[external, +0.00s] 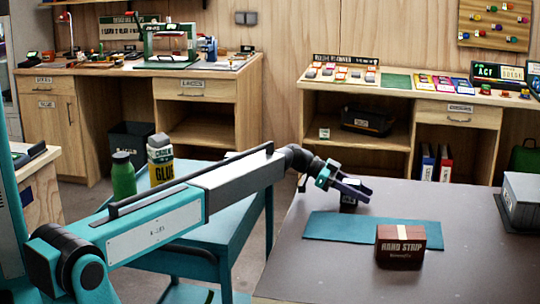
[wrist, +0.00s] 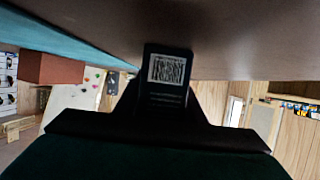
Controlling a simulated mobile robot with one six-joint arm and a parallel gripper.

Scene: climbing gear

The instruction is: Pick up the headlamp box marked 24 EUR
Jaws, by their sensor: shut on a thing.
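My gripper (external: 350,190) is over the dark table's left part, at the left end of the teal mat. It is shut on a small dark box (wrist: 167,80), which shows a white barcode label and small print towards the wrist camera. In the external view the box (external: 349,205) is mostly behind the fingers. No 24 EUR mark can be read on it in either view. The box is close to the table top, and I cannot tell whether it touches it.
A brown Hand Strip box (external: 400,246) stands on the table (external: 322,277) at the front of the teal mat (external: 335,228); it also shows in the wrist view (wrist: 52,68). A grey case (external: 519,207) is at the right edge. A blue cart with bottles stands left.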

